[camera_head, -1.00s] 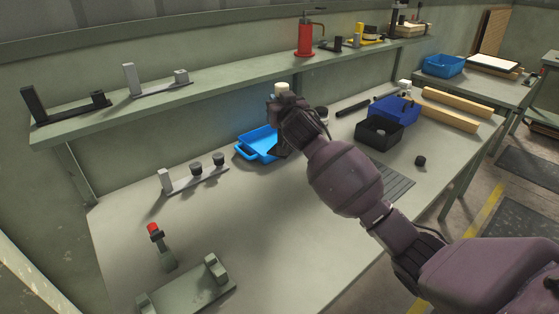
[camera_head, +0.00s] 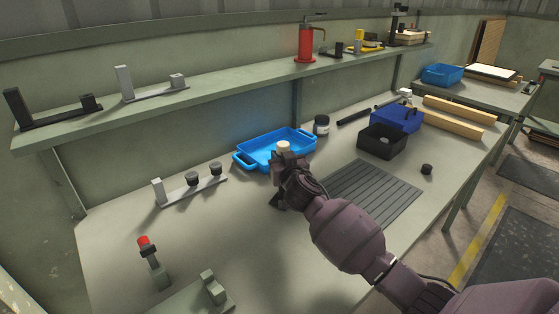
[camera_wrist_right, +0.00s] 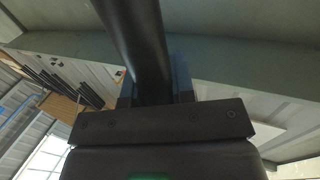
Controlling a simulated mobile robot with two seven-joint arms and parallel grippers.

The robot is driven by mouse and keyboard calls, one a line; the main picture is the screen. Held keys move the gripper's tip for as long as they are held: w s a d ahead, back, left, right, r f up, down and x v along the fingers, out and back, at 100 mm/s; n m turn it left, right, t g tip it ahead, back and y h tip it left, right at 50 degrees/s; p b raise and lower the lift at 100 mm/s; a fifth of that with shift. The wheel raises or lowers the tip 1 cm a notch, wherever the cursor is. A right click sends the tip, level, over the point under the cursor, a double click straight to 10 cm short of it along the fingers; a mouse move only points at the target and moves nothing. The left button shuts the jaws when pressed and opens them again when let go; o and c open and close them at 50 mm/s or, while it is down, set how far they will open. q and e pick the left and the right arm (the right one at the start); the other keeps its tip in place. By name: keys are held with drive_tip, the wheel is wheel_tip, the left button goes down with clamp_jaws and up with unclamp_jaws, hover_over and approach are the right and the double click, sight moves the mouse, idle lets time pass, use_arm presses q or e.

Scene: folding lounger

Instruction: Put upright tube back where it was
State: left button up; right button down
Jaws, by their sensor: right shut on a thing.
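My right gripper (camera_head: 287,165) is over the bench, in front of the light-blue tray. It is shut on the upright tube. The tube's cream top (camera_head: 283,147) shows just above the fingers in the head view; its lower part is hidden by the gripper. In the right wrist view the dark tube (camera_wrist_right: 140,40) rises from between the jaws (camera_wrist_right: 157,95), slightly slanted in the picture. I cannot tell whether its lower end touches the bench. My left gripper is not in view.
The light-blue tray (camera_head: 262,157) is behind the gripper. A grey slatted mat (camera_head: 372,192) lies to the right, with a black bin (camera_head: 383,145) beyond it. A holder with dark knobs (camera_head: 185,190) and a red-topped stand (camera_head: 149,260) are left. Bare bench lies between.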

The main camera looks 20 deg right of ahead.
drive_tip(key=shift+f, duration=0.15)
drive_tip(key=c, duration=1.4)
unclamp_jaws()
drive_tip(key=shift+f, duration=0.15)
drive_tip(key=o, duration=0.4)
drive_tip(key=shift+o, duration=0.2)
use_arm(q)
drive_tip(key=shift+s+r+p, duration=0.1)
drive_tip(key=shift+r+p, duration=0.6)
drive_tip(key=shift+p, duration=0.1)
use_arm(e)
drive_tip(key=s+a, duration=0.1)
drive_tip(key=s, duration=1.1)
drive_tip(key=shift+a+r, duration=0.2)
drive_tip(key=shift+r, duration=0.05)
